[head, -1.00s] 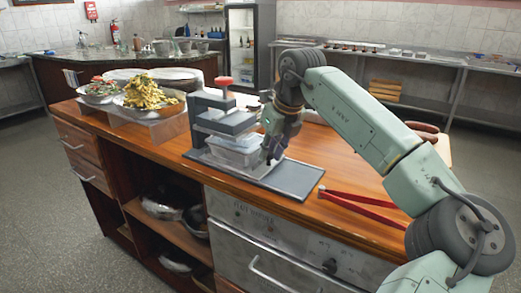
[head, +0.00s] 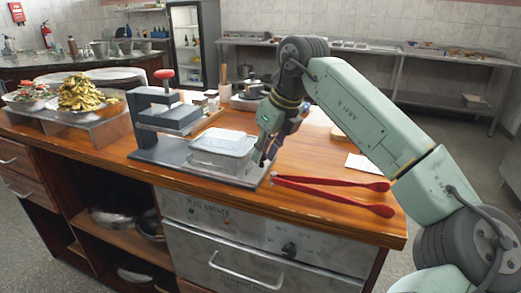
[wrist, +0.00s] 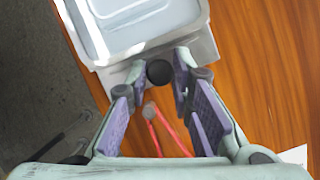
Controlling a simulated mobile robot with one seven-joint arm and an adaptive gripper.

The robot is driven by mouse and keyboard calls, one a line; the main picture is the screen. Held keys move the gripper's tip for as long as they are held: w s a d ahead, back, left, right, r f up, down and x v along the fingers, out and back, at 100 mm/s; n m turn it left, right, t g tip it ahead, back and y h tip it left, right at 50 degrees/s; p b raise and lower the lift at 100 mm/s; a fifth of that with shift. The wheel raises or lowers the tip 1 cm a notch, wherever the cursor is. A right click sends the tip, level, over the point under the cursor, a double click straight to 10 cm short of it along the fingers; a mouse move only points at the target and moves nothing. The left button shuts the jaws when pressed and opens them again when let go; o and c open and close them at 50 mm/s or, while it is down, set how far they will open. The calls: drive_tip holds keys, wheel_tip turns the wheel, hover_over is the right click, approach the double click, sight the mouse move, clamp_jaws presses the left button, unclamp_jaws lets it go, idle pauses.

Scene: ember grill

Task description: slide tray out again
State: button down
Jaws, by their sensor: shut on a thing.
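My gripper (head: 262,158) is at the tray's right end, pointing down. In the wrist view, my gripper (wrist: 160,68) has its purple-padded fingers closed around a round black knob (wrist: 159,73) at the near end of the tray (wrist: 135,22). The exact finger contact is partly hidden in the head view.
Red tongs (head: 330,186) lie on the wooden counter (head: 310,160) just right of the base plate. Bowls of food (head: 88,95) stand on a raised stand at the left. A white paper (head: 364,163) lies at the right. The counter's front edge is close to the plate.

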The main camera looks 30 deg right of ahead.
drive_tip(key=c, duration=1.7)
unclamp_jaws()
drive_tip(key=v, duration=1.2)
